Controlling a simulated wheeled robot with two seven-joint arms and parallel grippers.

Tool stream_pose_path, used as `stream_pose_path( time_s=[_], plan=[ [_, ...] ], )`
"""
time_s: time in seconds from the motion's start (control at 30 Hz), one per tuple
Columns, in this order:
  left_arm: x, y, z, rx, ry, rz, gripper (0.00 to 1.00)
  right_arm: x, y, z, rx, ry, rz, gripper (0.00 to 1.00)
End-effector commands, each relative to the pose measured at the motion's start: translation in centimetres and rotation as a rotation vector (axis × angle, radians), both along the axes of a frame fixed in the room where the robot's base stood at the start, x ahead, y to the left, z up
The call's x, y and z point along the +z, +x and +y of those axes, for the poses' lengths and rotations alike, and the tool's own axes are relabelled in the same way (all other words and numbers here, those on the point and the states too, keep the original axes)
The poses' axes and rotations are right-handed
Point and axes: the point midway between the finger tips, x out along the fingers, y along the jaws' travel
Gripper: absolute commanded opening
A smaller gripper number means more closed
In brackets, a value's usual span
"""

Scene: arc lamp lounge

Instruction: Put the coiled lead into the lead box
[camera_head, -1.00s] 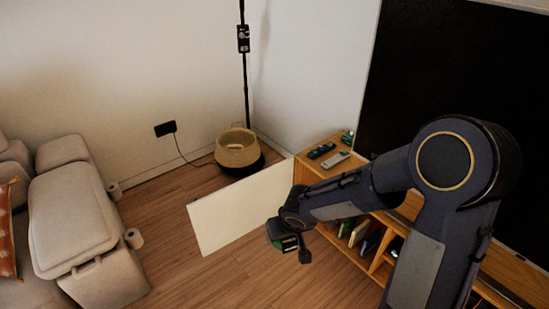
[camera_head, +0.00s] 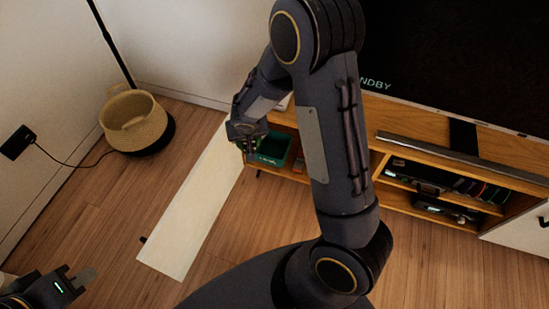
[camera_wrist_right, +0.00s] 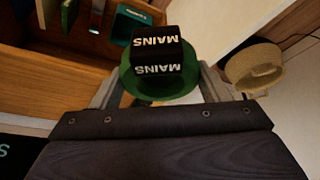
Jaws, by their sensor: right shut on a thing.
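The coiled lead (camera_wrist_right: 158,86) is a green coil with a black block marked MAINS. It sits between the fingers of my right gripper (camera_wrist_right: 158,100), shut on it and above the floor. In the head view that gripper (camera_head: 246,138) is at the left end of the wooden media unit, partly hidden by its own wrist. A teal box with white lettering, seemingly the lead box (camera_head: 272,150), stands in the unit just right of the gripper. My left gripper (camera_head: 75,283) is at the lower left, far from both; its finger gap is unclear.
A long white panel (camera_head: 195,205), seemingly an open door, juts from the unit's left end. A woven basket (camera_head: 137,122) stands by the lamp pole. The television (camera_head: 460,60) is above the unit (camera_head: 400,150).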

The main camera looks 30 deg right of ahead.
Motion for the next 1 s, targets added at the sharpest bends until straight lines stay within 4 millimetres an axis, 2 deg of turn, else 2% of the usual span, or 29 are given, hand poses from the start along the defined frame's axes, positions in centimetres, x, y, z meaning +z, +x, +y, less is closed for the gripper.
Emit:
stream_pose_path(
  time_s=[0.03,0.1,0.4,0.5,0.6,0.7,0.83,1.0],
  plan=[
    [-4.3,0.0,0.0,0.000,0.000,0.000,0.00,-5.8,0.7,-0.3,-0.048,-0.008,0.005,0.41],
    [-6.9,0.0,0.0,0.000,0.000,0.000,0.00,-10.4,1.6,-1.0,-0.125,-0.007,0.004,0.41],
    [-18.0,0.0,0.0,0.000,0.000,0.000,0.00,-29.1,4.9,-3.6,-0.407,-0.002,0.000,0.41],
    [-20.7,-0.1,0.0,0.000,0.000,0.000,0.00,-33.8,5.6,-4.3,-0.471,-0.002,-0.001,0.41],
    [-22.6,-0.1,0.0,0.000,0.000,-0.001,0.00,-37.2,6.2,-4.7,-0.516,0.000,-0.002,0.41],
    [-23.6,0.0,0.0,0.000,0.000,-0.001,0.00,-39.1,6.5,-4.9,-0.543,0.001,-0.003,0.41],
    [-24.1,-0.1,0.0,0.000,0.000,-0.001,0.00,-40.0,7.1,-5.5,-0.559,0.004,-0.003,0.41],
    [-24.8,0.0,0.0,0.000,0.000,-0.001,0.00,-40.1,9.5,-8.5,-0.567,0.006,-0.006,0.41]
  ],
)
